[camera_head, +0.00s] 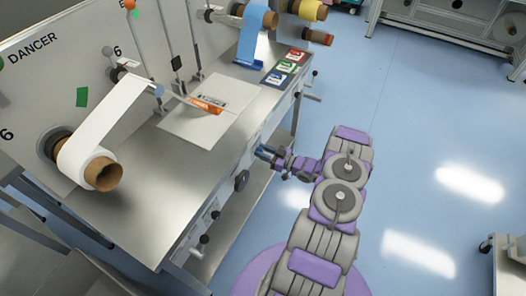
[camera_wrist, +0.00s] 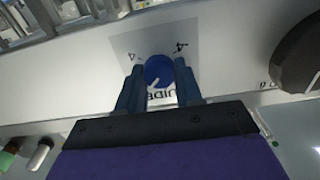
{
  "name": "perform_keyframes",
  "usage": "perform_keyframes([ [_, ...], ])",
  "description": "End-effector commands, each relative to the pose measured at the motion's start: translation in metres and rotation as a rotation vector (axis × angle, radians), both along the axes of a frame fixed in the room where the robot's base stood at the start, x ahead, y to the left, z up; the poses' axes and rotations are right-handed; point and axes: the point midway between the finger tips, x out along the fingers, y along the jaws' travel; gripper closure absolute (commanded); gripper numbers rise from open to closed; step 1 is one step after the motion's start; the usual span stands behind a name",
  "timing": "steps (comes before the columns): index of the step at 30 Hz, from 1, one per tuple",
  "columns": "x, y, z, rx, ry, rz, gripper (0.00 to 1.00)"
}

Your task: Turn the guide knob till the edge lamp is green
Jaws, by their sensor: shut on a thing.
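The guide knob (camera_wrist: 159,71) is blue and round with a white pointer line. It sits on a pale label plate (camera_wrist: 125,45) with small arrow marks and partly hidden lettering, on the front of the machine. My gripper (camera_wrist: 159,66) is shut on the knob, one dark blue finger on each side. In the head view my gripper (camera_head: 266,153) is at the machine's front edge, and the knob is hidden there. A small green spot (camera_head: 136,14) shows by an orange ball at the top; I cannot tell whether it is the edge lamp.
A dark round handwheel (camera_head: 241,181) sticks out of the front close to my gripper; it also shows in the wrist view (camera_wrist: 302,55). A white web roll (camera_head: 85,168), a blue web (camera_head: 252,35) and coloured cards (camera_head: 287,67) are on the machine.

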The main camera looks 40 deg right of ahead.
Motion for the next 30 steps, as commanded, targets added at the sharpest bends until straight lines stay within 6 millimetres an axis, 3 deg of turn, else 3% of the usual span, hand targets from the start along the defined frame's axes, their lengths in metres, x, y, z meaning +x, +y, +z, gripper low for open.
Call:
perform_keyframes([
  [12,-0.0009,-0.0016,-0.0035,0.193,0.088,-0.005,0.95],
  [29,-0.0012,-0.0020,-0.0041,0.226,0.103,-0.005,0.95],
  [30,-0.0012,-0.0020,-0.0040,0.225,0.101,-0.005,0.61],
])
